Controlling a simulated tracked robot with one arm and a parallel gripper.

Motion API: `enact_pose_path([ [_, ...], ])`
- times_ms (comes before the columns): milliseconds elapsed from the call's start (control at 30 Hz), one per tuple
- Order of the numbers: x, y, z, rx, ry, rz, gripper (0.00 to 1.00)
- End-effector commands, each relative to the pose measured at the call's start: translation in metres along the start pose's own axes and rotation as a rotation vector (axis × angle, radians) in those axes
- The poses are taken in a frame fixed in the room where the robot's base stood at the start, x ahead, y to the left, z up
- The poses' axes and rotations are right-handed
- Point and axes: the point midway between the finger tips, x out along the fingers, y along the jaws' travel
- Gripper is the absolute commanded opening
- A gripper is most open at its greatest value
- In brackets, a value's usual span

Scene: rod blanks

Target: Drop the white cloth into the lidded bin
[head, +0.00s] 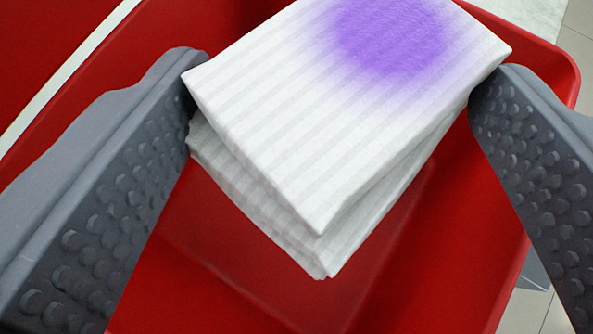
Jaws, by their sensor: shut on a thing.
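The white cloth (300,125) is folded in layers, with faint stripes and a purple stain near its far edge. My gripper (345,85) is shut on the cloth, with one fingertip at its left corner and the other at its right corner. The cloth is over the opening of a red bin (545,75), whose inner walls and floor show below and around it. The cloth hides part of the bin's inside. I cannot tell how high above the bin's floor the cloth is.
A red panel (45,45) with a pale edge strip lies at the upper left; it may be the bin's lid. Light floor tiles (525,312) show at the lower right, and a pale surface (530,15) shows at the upper right. The bin's inside looks empty where visible.

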Motion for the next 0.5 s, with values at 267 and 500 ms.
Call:
enact_pose_path([
  [267, 0.0024, -0.0002, 0.0044, 0.001, 0.000, 0.000, 0.48],
  [500, 0.0023, -0.0002, 0.0043, 0.001, 0.000, 0.000, 0.96],
])
